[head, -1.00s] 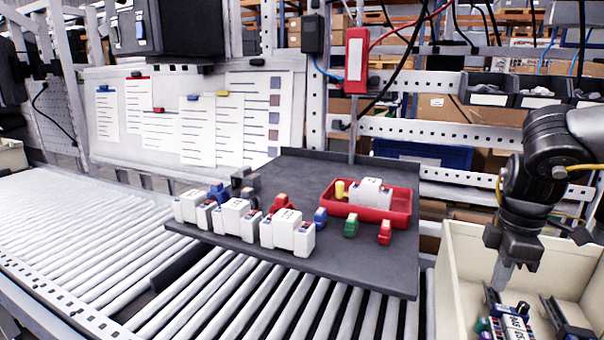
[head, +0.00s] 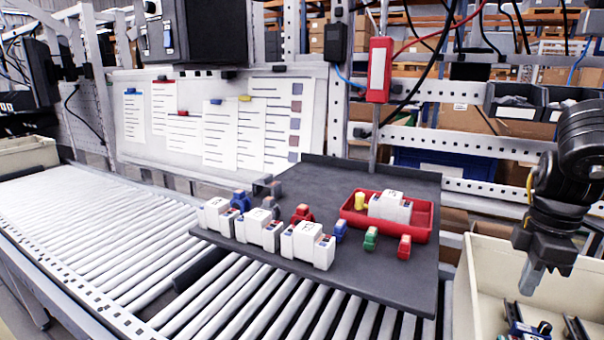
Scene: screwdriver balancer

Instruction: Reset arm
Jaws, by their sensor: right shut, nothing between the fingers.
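My right gripper (head: 531,277) hangs at the right of the head view, pointing down over a cream bin (head: 470,268). Its fingers are together and hold nothing. Below it, some dark and blue parts (head: 528,328) lie in the bin, cut off by the lower picture edge. My left gripper is not in the picture.
A dark grey board (head: 350,281) lies over the roller conveyor (head: 110,235). It carries several white blocks (head: 307,244), small coloured pieces and a red tray (head: 421,221) with a white block and a yellow piece. A red box (head: 379,70) hangs above.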

